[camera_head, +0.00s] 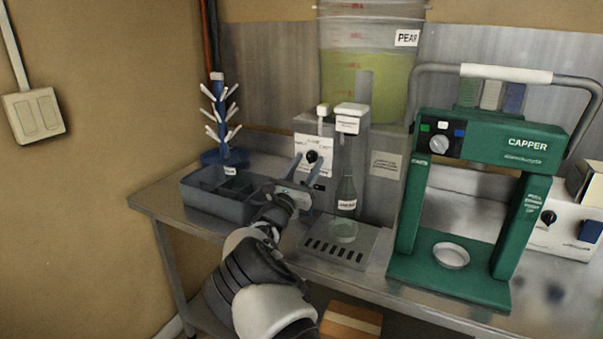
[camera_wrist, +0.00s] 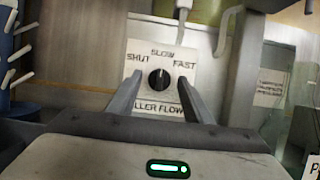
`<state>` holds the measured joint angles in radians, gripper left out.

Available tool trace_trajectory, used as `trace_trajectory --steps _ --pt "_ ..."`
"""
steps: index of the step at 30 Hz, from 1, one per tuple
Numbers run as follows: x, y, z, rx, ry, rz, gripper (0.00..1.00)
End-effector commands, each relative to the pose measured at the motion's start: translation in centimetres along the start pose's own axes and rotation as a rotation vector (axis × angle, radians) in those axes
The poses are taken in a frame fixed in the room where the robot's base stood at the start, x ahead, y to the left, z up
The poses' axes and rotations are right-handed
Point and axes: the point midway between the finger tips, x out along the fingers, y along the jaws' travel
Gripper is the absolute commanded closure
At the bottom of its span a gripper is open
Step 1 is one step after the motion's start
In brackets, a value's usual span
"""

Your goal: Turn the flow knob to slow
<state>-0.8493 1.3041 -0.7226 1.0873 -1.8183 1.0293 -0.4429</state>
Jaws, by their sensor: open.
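The flow knob (camera_wrist: 159,79) is a round black knob on a white plate (camera_wrist: 140,54) marked SHUT at left, SLOW at top and FAST at right. A light pointer line on it looks close to upright, toward SLOW, though it is small. The knob also shows in the head view (camera_head: 312,157), on the filler's front. My gripper (camera_wrist: 157,86) is open, with one finger on each side of the knob in the wrist view. It also shows in the head view (camera_head: 308,168), in front of the plate. I cannot tell whether the fingers touch the knob.
A green bottle (camera_head: 346,192) stands right of my gripper on a slotted drip tray (camera_head: 318,262). A grey divided bin (camera_head: 215,207) and a bottle-drying tree (camera_head: 219,115) are at left. The green capper (camera_head: 505,150) stands at right. A bucket (camera_head: 345,75) is above.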

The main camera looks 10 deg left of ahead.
Motion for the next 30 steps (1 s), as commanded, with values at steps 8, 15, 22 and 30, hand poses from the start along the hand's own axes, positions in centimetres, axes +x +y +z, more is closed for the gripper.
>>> trace_trajectory --steps 8,15,22,30 --pt "-4.5 0.2 0.1 -0.002 0.002 0.003 0.54" --pt "-10.5 0.2 0.1 -0.001 0.001 0.004 0.54" --pt "-15.1 0.1 0.1 -0.001 0.0 0.003 0.54" --pt "-17.2 0.0 0.1 0.001 -0.001 0.0 0.54"
